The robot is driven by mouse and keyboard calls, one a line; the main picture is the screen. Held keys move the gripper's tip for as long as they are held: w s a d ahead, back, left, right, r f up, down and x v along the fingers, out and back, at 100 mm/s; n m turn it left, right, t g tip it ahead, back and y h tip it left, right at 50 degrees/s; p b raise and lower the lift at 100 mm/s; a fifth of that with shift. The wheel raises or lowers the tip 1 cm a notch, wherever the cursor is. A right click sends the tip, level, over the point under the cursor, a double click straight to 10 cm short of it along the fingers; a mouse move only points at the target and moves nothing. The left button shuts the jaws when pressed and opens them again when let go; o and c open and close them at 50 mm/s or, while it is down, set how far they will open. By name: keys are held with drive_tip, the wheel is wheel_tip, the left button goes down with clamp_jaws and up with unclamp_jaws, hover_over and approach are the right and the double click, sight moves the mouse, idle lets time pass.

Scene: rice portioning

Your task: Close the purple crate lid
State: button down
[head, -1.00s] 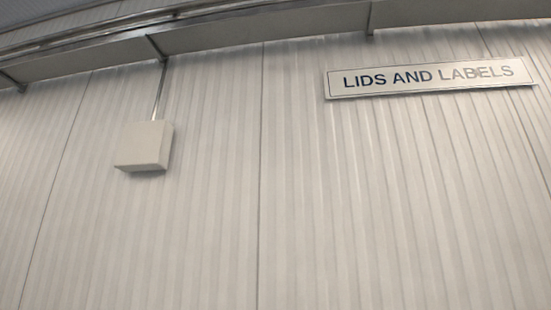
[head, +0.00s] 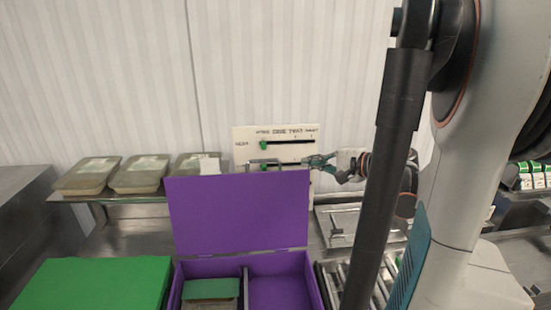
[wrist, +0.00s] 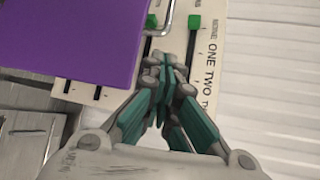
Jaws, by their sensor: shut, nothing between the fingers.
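The purple crate (head: 172,290) stands at the bottom middle of the head view. Its purple lid (head: 238,215) is raised, standing about upright at the crate's back edge. The lid also fills the upper left of the wrist view (wrist: 70,40). My gripper (head: 312,162) is shut and empty, just beyond the lid's upper right corner and in front of the slider board. In the wrist view my gripper (wrist: 160,75) has its teal fingers together, to the right of the lid. Whether it touches the lid I cannot tell.
A white slider board (head: 245,134) with green knobs is on the wall behind the lid. Several covered trays (head: 138,175) line a shelf at left. A closed green box (head: 95,285) stands left of the crate. A green-topped container (head: 211,289) sits in the crate's left compartment; the right one looks empty.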

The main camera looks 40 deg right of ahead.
drive_tip(key=x, duration=0.9)
drive_tip(key=shift+w+d, duration=0.2)
drive_tip(key=shift+d, duration=0.15)
